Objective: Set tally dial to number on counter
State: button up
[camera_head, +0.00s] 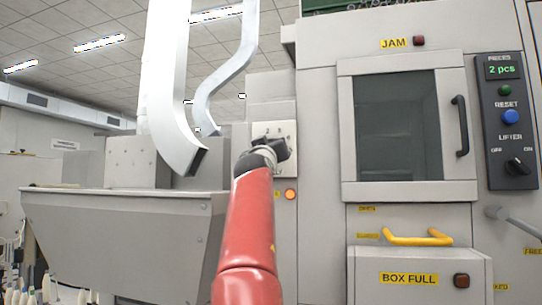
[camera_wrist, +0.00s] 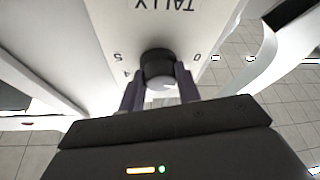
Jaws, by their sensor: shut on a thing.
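The tally dial (camera_wrist: 158,64) is a dark round knob on a pale plate (camera_wrist: 112,45), seen upside down in the wrist view. TALLY is printed on the plate, with digits 5, 4 and 0 readable around the dial. My gripper (camera_wrist: 161,84) is shut on the dial, one finger on each side. Its pointer cannot be made out, so the set number is unclear. In the head view my gripper (camera_head: 268,150) is at the plate (camera_head: 288,132) and hides the dial. The counter (camera_head: 503,71), at upper right under PIECES, reads 2 pcs.
A control panel (camera_head: 509,150) at right carries a blue reset button (camera_head: 510,117) and a lifter switch (camera_head: 517,166). A windowed door (camera_head: 399,191) is right of my arm. A grey hopper (camera_head: 110,240) and a white duct (camera_head: 166,80) stand at left. A lit orange lamp (camera_head: 291,194) sits below the plate.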

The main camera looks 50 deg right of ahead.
jog(key=m+g+h+p, duration=0.1)
jog(key=m+g, duration=0.1)
jog(key=m, duration=0.3)
jog(key=m+g, duration=0.3)
jog(key=m, duration=0.2)
jog(key=m+g+h+p, duration=0.1)
jog(key=m+g, duration=0.1)
jog(key=m, duration=0.3)
jog(key=shift+w+a+r+h+p, duration=0.15)
jog(key=shift+w+a+h+p, duration=0.05)
jog(key=shift+w+h+p, duration=0.15)
jog(key=shift+m, duration=0.3)
jog(key=o, duration=1)
jog(key=s+a+b, duration=0.1)
jog(key=a+b, duration=0.1)
jog(key=a, duration=0.3)
jog(key=s+a+f+b, duration=0.1)
jog(key=a+b, duration=0.2)
jog(key=a, duration=0.2)
jog(key=s+a+b, duration=0.2)
jog(key=a, duration=0.4)
jog(key=shift+a+f+b, duration=0.1)
jog(key=shift+f+b, duration=0.25)
